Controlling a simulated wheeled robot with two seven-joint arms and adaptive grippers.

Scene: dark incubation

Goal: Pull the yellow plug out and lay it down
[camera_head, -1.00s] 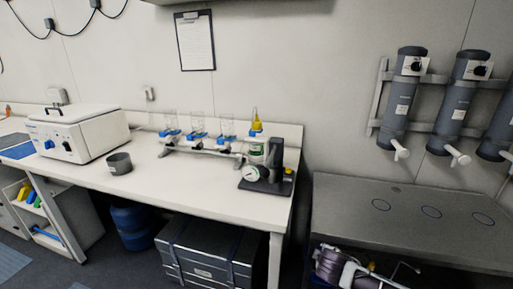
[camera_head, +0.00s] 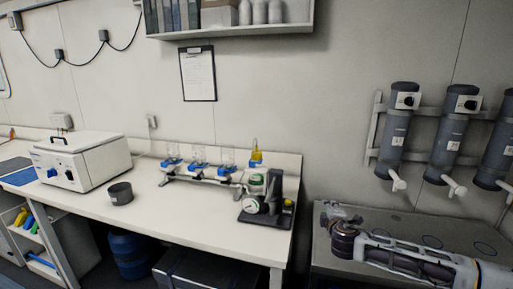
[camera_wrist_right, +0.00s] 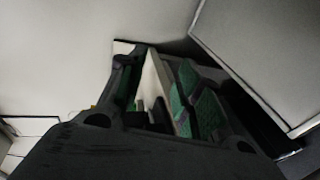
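The yellow plug (camera_head: 256,155) is a small yellow piece with a thin upright tip. It stands at the right end of the glassware row on the white bench, just above a blue part, behind the pump with the round gauge. How it is seated below is too small to tell. My right gripper (camera_head: 338,214) is in the lower right of the head view, right of the bench and well apart from the plug. In the right wrist view its green-padded fingers (camera_wrist_right: 160,92) stand apart with a pale surface showing between them. My left gripper is not in view.
The pump with a gauge (camera_head: 262,202) stands before the plug. A clamp rack (camera_head: 200,177) with glass vessels lies to its left. A dark cup (camera_head: 120,193) and a white box machine (camera_head: 82,160) stand further left. The bench front is clear. Grey cylinders (camera_head: 397,130) hang at right.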

